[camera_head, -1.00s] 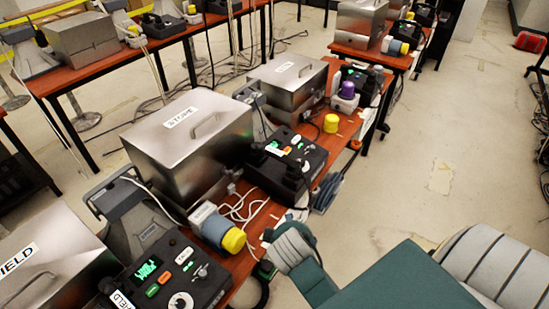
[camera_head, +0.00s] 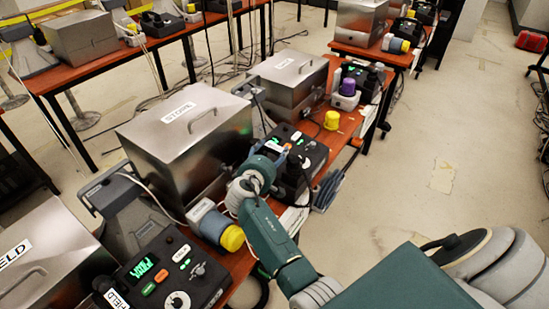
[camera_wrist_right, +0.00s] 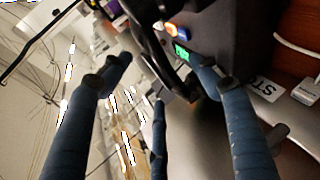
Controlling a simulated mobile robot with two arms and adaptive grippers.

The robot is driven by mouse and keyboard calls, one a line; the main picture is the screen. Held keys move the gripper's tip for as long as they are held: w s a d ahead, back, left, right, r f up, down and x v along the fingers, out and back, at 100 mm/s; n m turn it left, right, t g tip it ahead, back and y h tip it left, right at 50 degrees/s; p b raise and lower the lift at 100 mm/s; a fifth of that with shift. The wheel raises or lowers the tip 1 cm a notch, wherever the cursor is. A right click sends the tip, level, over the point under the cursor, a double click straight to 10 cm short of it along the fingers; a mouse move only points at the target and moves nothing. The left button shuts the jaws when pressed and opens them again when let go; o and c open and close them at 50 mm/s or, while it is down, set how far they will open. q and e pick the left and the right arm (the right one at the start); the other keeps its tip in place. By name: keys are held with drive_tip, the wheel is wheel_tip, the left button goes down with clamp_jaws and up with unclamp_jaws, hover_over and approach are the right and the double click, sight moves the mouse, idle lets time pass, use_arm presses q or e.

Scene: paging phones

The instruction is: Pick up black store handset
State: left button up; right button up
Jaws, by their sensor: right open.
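The black store handset (camera_head: 296,172) stands at the right side of a black phone unit (camera_head: 312,146), beside the metal box labelled STORE. My right gripper (camera_head: 284,152) has reached over this unit from the front, with its fingers close to the handset and partly hiding the unit. In the right wrist view the gripper (camera_wrist_right: 157,80) has its blue fingers spread. A dark curved handle, seemingly the handset (camera_wrist_right: 168,55), lies between and beyond the fingertips, near the unit's green display (camera_wrist_right: 181,54). I cannot tell whether any finger touches it. My left gripper is not in view.
The STORE box (camera_head: 185,140) stands left of my right gripper. A blue-grey plug with a yellow end (camera_head: 218,227) and another black phone unit (camera_head: 168,275) are nearer. A yellow cap (camera_head: 331,120) stands beyond.

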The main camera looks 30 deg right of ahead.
sight(274, 150)
drive_tip(key=b+x, duration=0.2)
drive_tip(key=x, duration=0.3)
drive_tip(key=shift+b, duration=0.4)
drive_tip(key=shift+w+d, duration=0.15)
drive_tip(key=shift+w, duration=0.05)
drive_tip(key=shift+r, duration=0.1)
drive_tip(key=shift+c, duration=1.2)
drive_tip(key=shift+s, duration=0.1)
clamp_jaws()
